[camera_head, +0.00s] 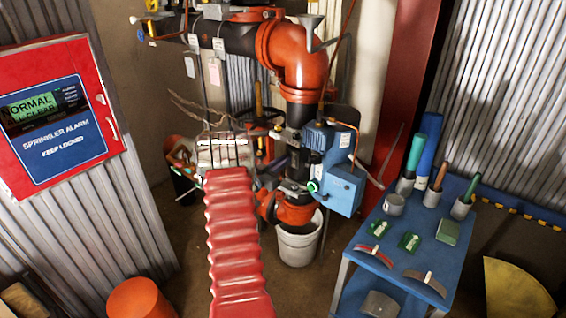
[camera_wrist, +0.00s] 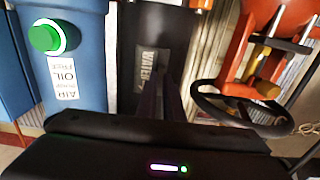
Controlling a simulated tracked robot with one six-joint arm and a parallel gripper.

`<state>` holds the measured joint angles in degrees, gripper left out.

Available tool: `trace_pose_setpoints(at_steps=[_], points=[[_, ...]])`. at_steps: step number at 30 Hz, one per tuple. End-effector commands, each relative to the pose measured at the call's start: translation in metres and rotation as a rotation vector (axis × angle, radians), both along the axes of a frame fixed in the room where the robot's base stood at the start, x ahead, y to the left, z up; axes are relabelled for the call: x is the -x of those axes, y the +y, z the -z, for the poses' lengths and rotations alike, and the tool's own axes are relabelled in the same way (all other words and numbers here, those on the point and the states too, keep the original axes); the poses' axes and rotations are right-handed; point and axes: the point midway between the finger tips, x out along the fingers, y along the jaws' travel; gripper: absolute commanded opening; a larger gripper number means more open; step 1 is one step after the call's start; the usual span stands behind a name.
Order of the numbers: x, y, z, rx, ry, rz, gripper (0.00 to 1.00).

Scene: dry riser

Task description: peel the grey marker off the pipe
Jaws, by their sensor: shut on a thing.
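The grey marker (camera_wrist: 148,67) is a small strip with dark lettering, seen against the black pipe (camera_wrist: 143,28) in the wrist view. My gripper (camera_wrist: 164,80) reaches up from the bottom of that view, its narrow dark fingers close together at the marker. It is shut on the marker; the exact contact is dark and hard to see. I cannot tell whether the marker still touches the pipe. In the head view the riser's black pipe (camera_head: 302,115) drops below an orange elbow (camera_head: 300,62). The marker cannot be made out there.
A blue box with a green button (camera_wrist: 47,37) stands close left of the fingers. A black handwheel (camera_wrist: 205,108) is close on the right. A white bucket (camera_head: 297,245) stands below the riser. A blue bench (camera_head: 400,262) with tools is at right, a red alarm panel (camera_head: 70,150) at left.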

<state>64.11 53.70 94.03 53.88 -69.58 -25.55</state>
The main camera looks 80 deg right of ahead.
Motion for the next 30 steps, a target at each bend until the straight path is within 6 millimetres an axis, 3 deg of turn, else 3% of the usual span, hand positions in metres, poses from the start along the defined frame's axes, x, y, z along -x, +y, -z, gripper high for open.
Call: trace_pose_setpoints(at_steps=[2, 3, 6, 30], points=[[-0.0001, 0.0001, -0.0001, 0.000, 0.000, 0.000, 0.00], [-0.0002, 0.0000, -0.0001, 0.000, 0.000, 0.000, 0.05], [-0.0003, 0.0001, -0.0001, 0.000, 0.000, 0.000, 0.00], [-0.0039, 0.0083, -0.0001, 0.000, 0.000, 0.000, 0.00]])
